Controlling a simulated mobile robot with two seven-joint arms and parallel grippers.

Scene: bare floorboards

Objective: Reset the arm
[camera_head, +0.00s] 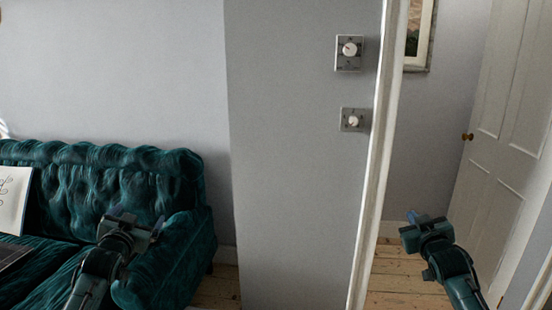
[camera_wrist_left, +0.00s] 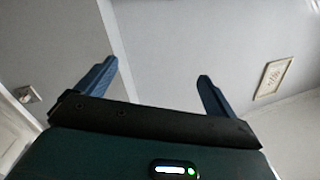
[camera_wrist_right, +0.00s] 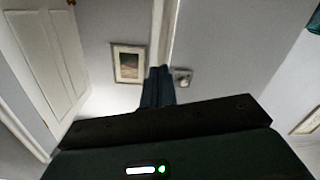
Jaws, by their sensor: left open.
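My left gripper (camera_head: 133,221) is in front of the green sofa in the head view. Its two blue fingers stand wide apart in the left wrist view (camera_wrist_left: 156,72), with only grey wall beyond them. It is open and empty. My right gripper (camera_head: 413,217) is at the lower right of the head view, in front of the doorway. In the right wrist view (camera_wrist_right: 158,74) its fingers are together with nothing visible between them. Neither gripper touches anything that I can see.
A dark green tufted sofa (camera_head: 180,245) stands at left, with a white cushion (camera_head: 14,200) on it. A grey wall carries two dial switches, upper (camera_head: 349,50) and lower (camera_head: 354,120). A white door (camera_head: 500,140) stands open at right; a framed picture (camera_head: 420,35) hangs beyond the doorway.

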